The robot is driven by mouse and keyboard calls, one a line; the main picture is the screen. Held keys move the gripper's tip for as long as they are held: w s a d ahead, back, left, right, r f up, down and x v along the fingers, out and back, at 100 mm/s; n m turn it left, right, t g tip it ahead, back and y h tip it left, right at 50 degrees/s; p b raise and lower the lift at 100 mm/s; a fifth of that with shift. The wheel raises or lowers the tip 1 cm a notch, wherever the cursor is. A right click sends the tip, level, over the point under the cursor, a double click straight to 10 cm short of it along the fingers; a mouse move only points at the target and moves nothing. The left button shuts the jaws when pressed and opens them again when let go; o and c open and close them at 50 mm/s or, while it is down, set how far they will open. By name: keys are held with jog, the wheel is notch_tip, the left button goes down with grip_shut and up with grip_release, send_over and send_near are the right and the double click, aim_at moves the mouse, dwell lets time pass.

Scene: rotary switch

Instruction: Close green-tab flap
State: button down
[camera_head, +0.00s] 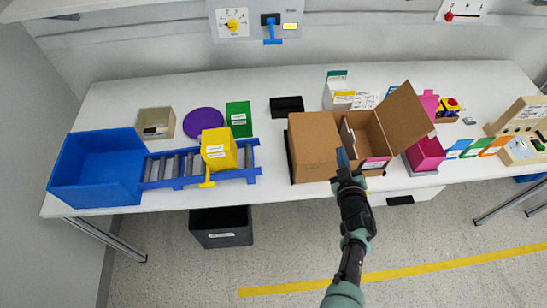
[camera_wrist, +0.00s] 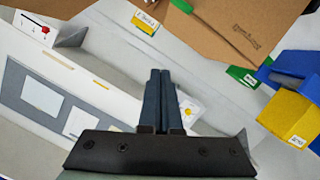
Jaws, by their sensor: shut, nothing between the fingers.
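An open cardboard box (camera_head: 362,132) stands near the table's front edge. One brown flap (camera_head: 314,145) spreads flat on its left side, and another flap (camera_head: 404,118) sticks up and outward on its right. A pink-edged white label (camera_head: 375,163) is on the front. In the wrist view a brown panel with dark print (camera_wrist: 245,22) fills the upper right. A green strip (camera_wrist: 205,15) runs along it; I cannot tell if it is the green tab. My gripper (camera_head: 343,158) is shut and empty, by the box's front near the left flap; its fingers also show in the wrist view (camera_wrist: 159,75).
A yellow box (camera_head: 218,148) sits on a blue roller track left of the box, with a blue bin (camera_head: 95,170) beyond. A green box (camera_head: 239,118) stands behind. A pink bin (camera_head: 425,155) is close on the right. A black bin (camera_head: 221,227) stands under the table.

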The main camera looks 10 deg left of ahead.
notch_tip(320, 180, down, 7)
jog(key=d+m+y+b, duration=0.1)
jog(key=d+m+b, duration=0.1)
jog(key=b, duration=0.4)
jog(key=shift+w+d+r+g, duration=0.2)
jog(key=shift+w+d+g, duration=0.15)
jog(key=shift+w+g, duration=0.1)
jog(key=shift+b, duration=0.3)
